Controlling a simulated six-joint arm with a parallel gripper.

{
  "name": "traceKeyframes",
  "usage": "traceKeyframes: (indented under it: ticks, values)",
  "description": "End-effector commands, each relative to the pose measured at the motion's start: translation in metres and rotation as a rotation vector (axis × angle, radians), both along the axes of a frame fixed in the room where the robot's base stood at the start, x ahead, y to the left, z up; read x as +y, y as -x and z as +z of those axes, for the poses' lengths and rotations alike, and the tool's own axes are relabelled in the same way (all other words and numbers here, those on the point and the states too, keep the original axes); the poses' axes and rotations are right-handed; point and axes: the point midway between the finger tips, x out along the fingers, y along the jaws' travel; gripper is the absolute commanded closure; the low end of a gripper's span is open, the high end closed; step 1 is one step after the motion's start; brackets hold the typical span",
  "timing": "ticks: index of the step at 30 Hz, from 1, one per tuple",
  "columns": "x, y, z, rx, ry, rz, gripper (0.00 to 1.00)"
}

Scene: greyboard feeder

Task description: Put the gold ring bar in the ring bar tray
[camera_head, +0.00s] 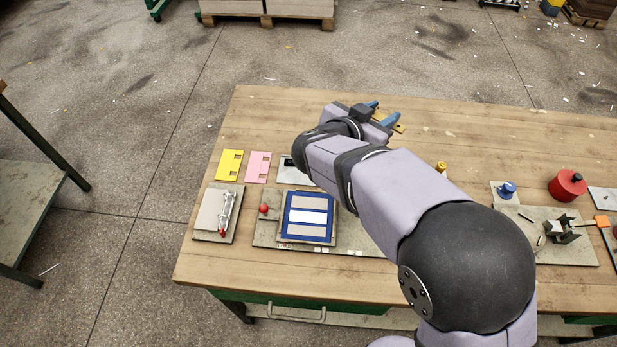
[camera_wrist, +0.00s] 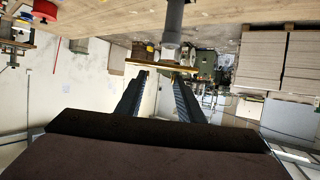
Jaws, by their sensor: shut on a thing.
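My gripper (camera_head: 382,112) is over the back middle of the workbench, shut on the gold ring bar (camera_head: 399,127). In the wrist view the ring bar (camera_wrist: 155,68) lies crosswise at the fingertips, seen as a thin yellow strip. Its far side is hidden. I cannot tell for sure which thing is the ring bar tray. A pale plate with a dark mark (camera_head: 287,170) shows left of my arm, which covers part of it. A blue frame (camera_head: 287,228) with grey and white strips sits in front of that plate.
Yellow (camera_head: 229,165) and pink (camera_head: 257,167) cards lie at the left. A board with a metal clip (camera_head: 211,212) is in front of them. A blue knob (camera_head: 506,190), a red pot (camera_head: 567,186) and a black fixture (camera_head: 562,229) stand at the right. The bench's back strip is clear.

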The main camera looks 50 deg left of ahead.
Motion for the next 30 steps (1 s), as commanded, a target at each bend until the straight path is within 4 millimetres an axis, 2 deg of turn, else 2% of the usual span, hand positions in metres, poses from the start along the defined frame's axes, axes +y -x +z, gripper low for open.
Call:
traceKeyframes:
  ticks: [1, 5, 9, 18, 24, 30]
  values:
    - [0.015, 0.010, 0.004, -0.003, -0.007, 0.039, 0.91]
    - [0.045, 0.033, 0.020, -0.003, -0.006, 0.131, 0.91]
    - [0.061, 0.059, -0.018, 0.000, 0.008, 0.241, 0.91]
    - [0.093, 0.117, -0.084, 0.000, 0.006, 0.482, 0.91]
    - [0.101, 0.137, -0.102, -0.001, 0.002, 0.563, 0.91]
    - [0.102, 0.142, -0.107, 0.000, 0.002, 0.582, 0.91]
